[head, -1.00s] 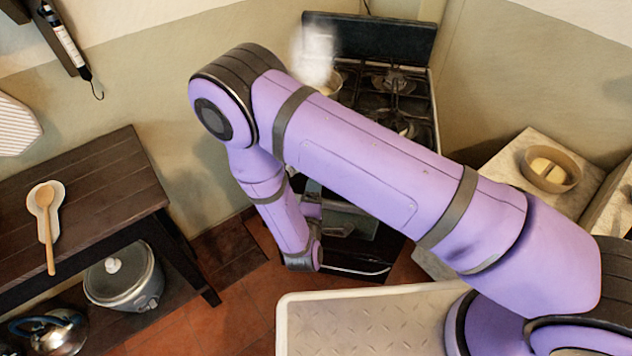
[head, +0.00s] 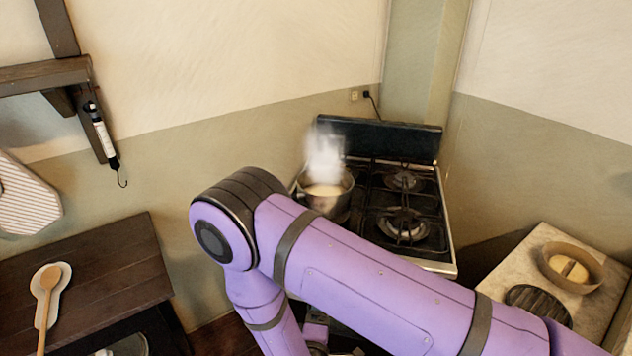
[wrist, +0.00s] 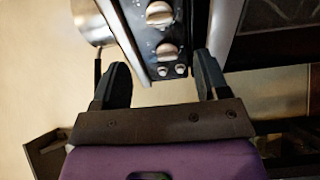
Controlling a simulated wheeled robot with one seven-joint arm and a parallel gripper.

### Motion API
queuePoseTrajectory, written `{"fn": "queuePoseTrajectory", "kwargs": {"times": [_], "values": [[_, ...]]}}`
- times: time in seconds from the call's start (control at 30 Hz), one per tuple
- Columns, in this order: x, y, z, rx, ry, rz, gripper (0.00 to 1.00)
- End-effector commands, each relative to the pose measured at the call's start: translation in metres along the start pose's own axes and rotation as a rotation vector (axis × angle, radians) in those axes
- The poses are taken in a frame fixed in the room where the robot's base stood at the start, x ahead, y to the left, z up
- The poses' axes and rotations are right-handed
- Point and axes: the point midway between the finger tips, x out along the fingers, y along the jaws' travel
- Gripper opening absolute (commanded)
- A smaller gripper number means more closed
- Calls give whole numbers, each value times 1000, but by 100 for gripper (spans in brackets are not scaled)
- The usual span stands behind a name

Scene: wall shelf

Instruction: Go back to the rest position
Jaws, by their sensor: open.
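My gripper (wrist: 160,88) shows in the wrist view with its two dark fingers spread apart and nothing between them. Beyond the fingers is the stove's front panel (wrist: 148,45) with knobs. In the head view my purple arm is folded across the lower middle, and my gripper is hidden below the picture or behind the arm. The stove (head: 405,215) stands behind the arm, with a steaming pot (head: 325,192) on its left burner.
A dark wooden table (head: 100,265) at the left bears a wooden spoon on a rest (head: 50,290). A wall shelf (head: 45,77) is at upper left. A counter (head: 535,240) at right holds a bowl (head: 570,267).

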Motion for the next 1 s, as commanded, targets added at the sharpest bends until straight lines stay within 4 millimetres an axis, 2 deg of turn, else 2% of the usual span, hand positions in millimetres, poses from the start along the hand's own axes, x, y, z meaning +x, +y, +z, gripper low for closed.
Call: {"fn": "queuePoseTrajectory", "kwargs": {"times": [0.07, 0.17, 0.37, 0.5, 0.7, 1.0], "values": [[4, 6, 1, 0, -19, 4, 68], [15, 25, 5, -6, -81, 12, 68], [50, 92, 29, -29, -315, 11, 68], [68, 140, 55, -37, -490, -18, 68], [82, 201, 98, -24, -723, -98, 68], [79, 279, 165, 58, -1013, -283, 68]]}}
